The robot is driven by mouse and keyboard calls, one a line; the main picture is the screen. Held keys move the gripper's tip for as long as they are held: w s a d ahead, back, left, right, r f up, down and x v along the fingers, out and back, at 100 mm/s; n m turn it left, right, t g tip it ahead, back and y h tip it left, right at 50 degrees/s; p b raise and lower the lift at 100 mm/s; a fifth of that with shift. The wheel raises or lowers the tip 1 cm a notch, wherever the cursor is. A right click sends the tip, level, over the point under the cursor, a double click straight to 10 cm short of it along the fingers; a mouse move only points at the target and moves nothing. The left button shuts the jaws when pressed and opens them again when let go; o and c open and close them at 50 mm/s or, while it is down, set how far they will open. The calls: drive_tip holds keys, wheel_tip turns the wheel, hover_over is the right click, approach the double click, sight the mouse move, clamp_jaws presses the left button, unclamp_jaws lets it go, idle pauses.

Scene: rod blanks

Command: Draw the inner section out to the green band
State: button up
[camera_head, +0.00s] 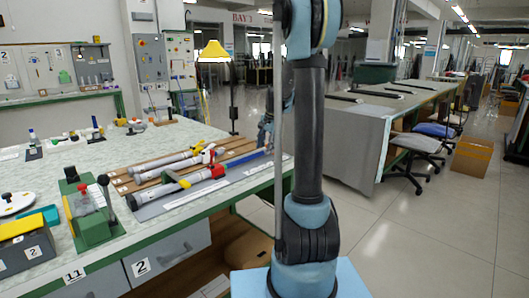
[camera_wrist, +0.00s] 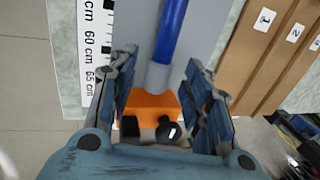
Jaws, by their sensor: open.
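The rod nearest the bench's front edge has a white outer tube (camera_head: 180,195), a red collar (camera_head: 217,171) and a thin blue inner section (camera_head: 248,158) reaching right. In the wrist view the blue section (camera_wrist: 171,30) runs down to a pale grey end piece (camera_wrist: 158,77) at an orange block (camera_wrist: 147,104) with dark round parts below. My gripper (camera_wrist: 160,62) is open, its fingers on either side of the grey end piece, apart from it. I see no green band on the blue section. My arm hides part of the right end in the head view.
A printed cm scale (camera_wrist: 92,45) lies alongside the rod, left in the wrist view. Wooden boards (camera_wrist: 262,50) with numbered labels lie on the other side. Other rods (camera_head: 165,165) lie behind on the bench. A green fixture (camera_head: 92,215) stands at the left.

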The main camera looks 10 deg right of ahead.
drive_tip(key=v, duration=0.9)
drive_tip(key=shift+r, duration=0.25)
idle(0.4)
drive_tip(key=s+a+f+n+h, duration=0.1)
drive_tip(key=s+f+n, duration=0.15)
drive_tip(key=s, duration=0.95)
drive_tip(key=s+f+n, duration=0.1)
drive_tip(key=s+n, duration=0.2)
drive_tip(key=s, duration=0.9)
drive_tip(key=s+f+n, duration=0.5)
drive_tip(key=s+f, duration=0.7)
drive_tip(key=s, duration=0.5)
drive_tip(key=shift+d+f+h, duration=0.2)
drive_tip(key=shift+f+h, duration=0.05)
drive_tip(key=shift+h, duration=0.15)
drive_tip(key=shift+s+n, duration=0.1)
drive_tip(key=shift+n, duration=0.15)
